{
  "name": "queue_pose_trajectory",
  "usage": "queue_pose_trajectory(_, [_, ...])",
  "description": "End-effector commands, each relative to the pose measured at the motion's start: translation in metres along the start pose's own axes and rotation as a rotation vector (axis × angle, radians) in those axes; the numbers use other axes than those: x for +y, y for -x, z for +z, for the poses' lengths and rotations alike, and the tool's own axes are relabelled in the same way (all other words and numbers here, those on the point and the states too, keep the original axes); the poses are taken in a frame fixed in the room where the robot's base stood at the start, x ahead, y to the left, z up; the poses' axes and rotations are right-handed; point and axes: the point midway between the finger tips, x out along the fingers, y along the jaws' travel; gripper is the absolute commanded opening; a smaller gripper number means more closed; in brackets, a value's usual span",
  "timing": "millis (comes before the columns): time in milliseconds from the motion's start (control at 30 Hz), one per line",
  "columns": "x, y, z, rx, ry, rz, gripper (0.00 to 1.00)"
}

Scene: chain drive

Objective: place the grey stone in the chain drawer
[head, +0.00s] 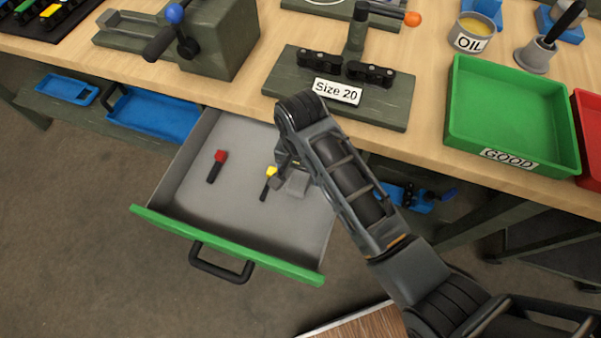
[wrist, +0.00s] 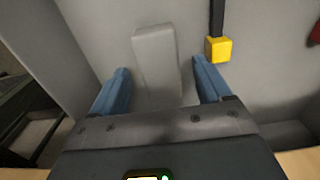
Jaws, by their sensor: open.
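The chain drawer (head: 283,233) is pulled open below the bench, with a green front and a black handle. A light grey block, which looks like the grey stone (head: 298,184), lies on the drawer floor; it also shows in the wrist view (wrist: 156,52). My gripper (head: 284,174) is inside the drawer, above its floor. In the wrist view my gripper (wrist: 161,65) is open, with its two blue fingers on either side of the stone and gaps between. My arm hides part of the drawer's right side in the head view.
A yellow-headed tool (head: 270,172) lies just left of the stone, and a red-headed tool (head: 217,166) lies farther left in the drawer. The bench edge and the Size 20 fixture (head: 283,87) stand behind. A green GOOD tray (head: 515,110) is at right.

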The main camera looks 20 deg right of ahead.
Motion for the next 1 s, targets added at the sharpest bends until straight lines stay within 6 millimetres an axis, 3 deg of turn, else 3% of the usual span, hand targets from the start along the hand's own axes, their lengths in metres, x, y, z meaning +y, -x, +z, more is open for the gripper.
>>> queue_pose_trajectory(300, [-0.001,0.066,-0.001,0.003,0.000,-0.004,0.78])
queue_pose_trajectory(500, [-0.001,0.091,0.000,0.001,0.000,-0.001,0.78])
queue_pose_trajectory(1000, [0.000,0.098,0.000,0.000,0.000,0.000,0.78])
